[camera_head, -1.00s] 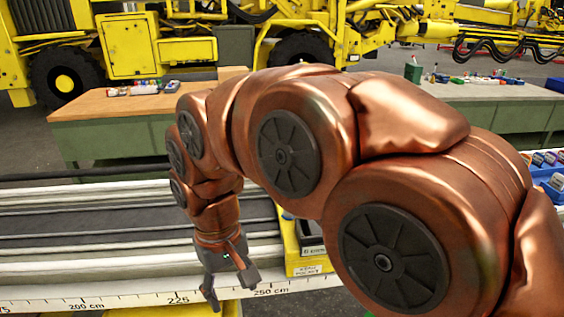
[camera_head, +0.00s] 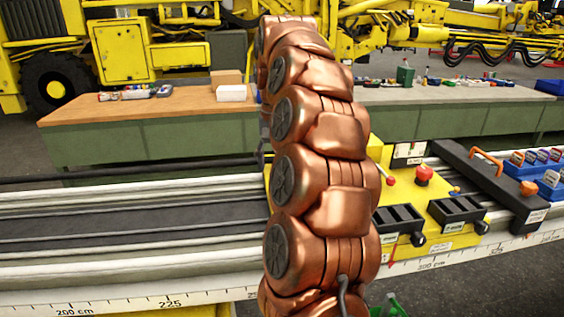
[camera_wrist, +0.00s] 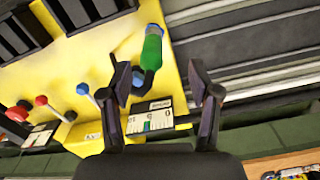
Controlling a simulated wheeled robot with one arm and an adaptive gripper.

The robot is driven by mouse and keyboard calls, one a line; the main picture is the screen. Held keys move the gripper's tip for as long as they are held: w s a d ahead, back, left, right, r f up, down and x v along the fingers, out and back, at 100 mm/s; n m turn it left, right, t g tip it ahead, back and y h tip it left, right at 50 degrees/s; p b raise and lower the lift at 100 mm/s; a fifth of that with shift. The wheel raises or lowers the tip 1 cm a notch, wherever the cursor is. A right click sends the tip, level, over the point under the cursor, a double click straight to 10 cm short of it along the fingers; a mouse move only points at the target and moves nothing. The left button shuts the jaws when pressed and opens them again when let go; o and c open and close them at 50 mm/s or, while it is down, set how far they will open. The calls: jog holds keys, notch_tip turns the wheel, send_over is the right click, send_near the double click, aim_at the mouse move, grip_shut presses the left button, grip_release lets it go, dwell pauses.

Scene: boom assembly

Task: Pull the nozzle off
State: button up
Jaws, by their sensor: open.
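A green cylindrical part (camera_wrist: 152,48) with a blue-grey end shows in the wrist view above a yellow panel; it may be the nozzle, but I cannot be sure. A dark curved piece runs from its lower end toward the left finger. My gripper (camera_wrist: 165,85) is open, with nothing visible between its two dark fingers. The green part is ahead of the fingertips, nearer the left one; I cannot tell whether they touch. In the head view my copper arm rises upright through the middle, and the gripper does not show there.
The yellow panel (camera_head: 450,235) carries black bins (camera_head: 398,220), a red knob (camera_head: 424,174) and a small lever. A long rail with a centimetre scale (camera_head: 150,306) runs across the front. Workbenches (camera_head: 150,105) with small items stand behind. Blue trays (camera_head: 550,188) are at right.

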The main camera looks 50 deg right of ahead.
jog(key=shift+s+d+f+m, duration=0.15)
jog(key=shift+d+m, duration=0.15)
jog(key=shift+d, duration=0.7)
jog(key=shift+a+f+p, duration=0.1)
jog(key=shift+f+p, duration=0.55)
jog(key=shift+f, duration=3.1)
